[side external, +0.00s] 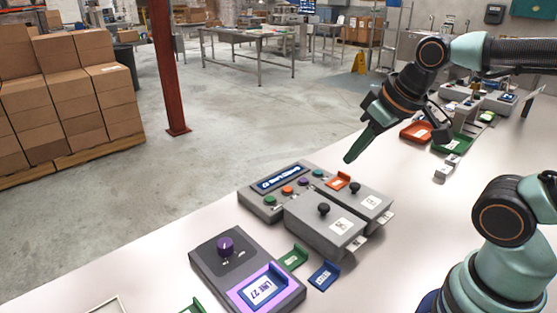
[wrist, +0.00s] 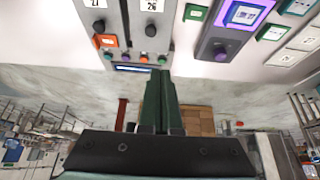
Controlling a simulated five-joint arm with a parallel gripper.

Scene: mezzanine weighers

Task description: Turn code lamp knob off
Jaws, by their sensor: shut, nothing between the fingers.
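A purple knob (side external: 226,246) stands on a grey box (side external: 208,272) near the front of the bench. In the wrist view the same knob (wrist: 221,53) and lit screen (wrist: 243,14) show at the upper right. I cannot read the small marks by the knob. My gripper (side external: 349,158) is shut and empty, its dark green fingers pointing down in the air, up and right of the knob and well apart from it. In the wrist view its fingers (wrist: 161,78) are together.
A console (side external: 246,200) with several coloured buttons and two grey boxes with black knobs (side external: 323,208) (side external: 355,187) stand between my gripper and the purple knob. Small green (side external: 293,258) and blue (side external: 325,276) holders lie by the lit box. Bare bench lies right of the boxes.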

